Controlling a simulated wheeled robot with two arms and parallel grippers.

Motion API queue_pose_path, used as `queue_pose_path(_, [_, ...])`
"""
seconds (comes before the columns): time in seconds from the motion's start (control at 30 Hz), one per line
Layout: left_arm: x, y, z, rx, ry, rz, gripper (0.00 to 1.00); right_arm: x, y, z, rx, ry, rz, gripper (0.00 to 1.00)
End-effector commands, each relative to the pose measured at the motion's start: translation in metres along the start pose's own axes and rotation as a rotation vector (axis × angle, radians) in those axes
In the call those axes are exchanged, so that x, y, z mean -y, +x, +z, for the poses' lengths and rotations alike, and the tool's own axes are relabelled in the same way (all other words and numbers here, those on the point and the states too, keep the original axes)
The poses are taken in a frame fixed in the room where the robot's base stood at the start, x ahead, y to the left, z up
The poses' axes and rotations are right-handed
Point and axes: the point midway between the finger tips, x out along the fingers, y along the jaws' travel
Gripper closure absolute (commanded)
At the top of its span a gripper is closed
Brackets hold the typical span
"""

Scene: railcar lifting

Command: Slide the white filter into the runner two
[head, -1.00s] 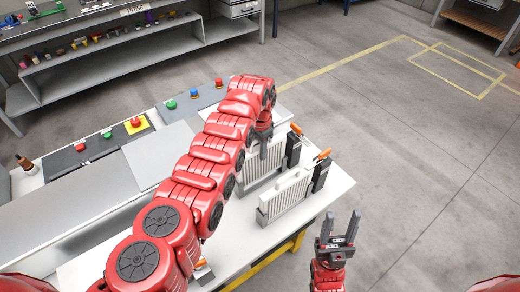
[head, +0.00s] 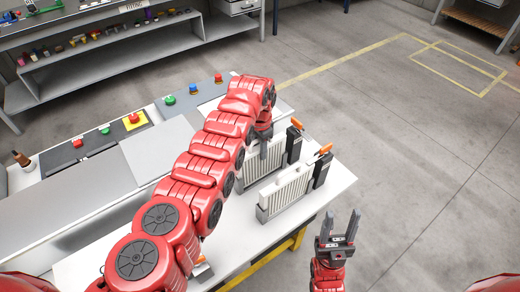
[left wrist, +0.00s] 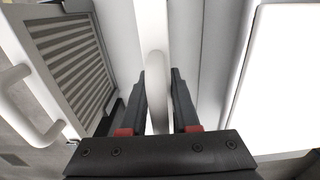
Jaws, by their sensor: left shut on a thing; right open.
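My left gripper (head: 263,148) reaches over the table to the rear of two upright ribbed pale units. In the left wrist view its fingers (left wrist: 158,100) are shut on a white curved bar, which looks like the handle of the white filter (left wrist: 152,40). The rear unit (head: 279,150) is partly hidden by my left arm. The front unit (head: 287,190) stands beside it, with a black block and orange lever at its right end. I cannot tell which is runner two. My right gripper (head: 338,228) is open and empty, off the table's right edge.
The white table (head: 318,198) has a yellow frame. A panel with coloured buttons (head: 132,118) lies at the left, and a grey shelf (head: 110,60) with small items stands behind. In the left wrist view, a ribbed panel with a white handle (left wrist: 30,105) is close at left.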

Motion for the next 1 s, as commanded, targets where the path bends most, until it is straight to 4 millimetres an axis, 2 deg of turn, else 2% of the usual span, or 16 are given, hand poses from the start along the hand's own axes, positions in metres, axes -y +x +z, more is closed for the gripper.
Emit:
queue_pose_path(0.27, [0.0, 0.008, 0.0, 0.0, 0.0, 0.0, 1.0, 0.0, -0.007, 0.001, 0.0, 0.0, 0.0, 0.5])
queue_pose_path(0.3, [0.0, 0.007, 0.0, -0.001, 0.0, 0.0, 0.65, 0.0, -0.006, 0.001, 0.0, 0.0, 0.0, 0.5])
queue_pose_path(0.47, [0.0, 0.006, 0.0, 0.0, 0.0, 0.0, 0.36, 0.0, -0.006, 0.001, 0.0, 0.0, 0.0, 0.5])
queue_pose_path(0.8, [0.0, 0.005, 0.0, 0.0, 0.0, 0.0, 0.35, 0.0, -0.006, 0.001, 0.0, 0.0, 0.0, 0.5])
queue_pose_path(1.0, [0.002, -0.012, 0.0, -0.003, -0.002, -0.002, 0.35, 0.001, -0.011, 0.002, 0.0, 0.0, 0.0, 0.5])
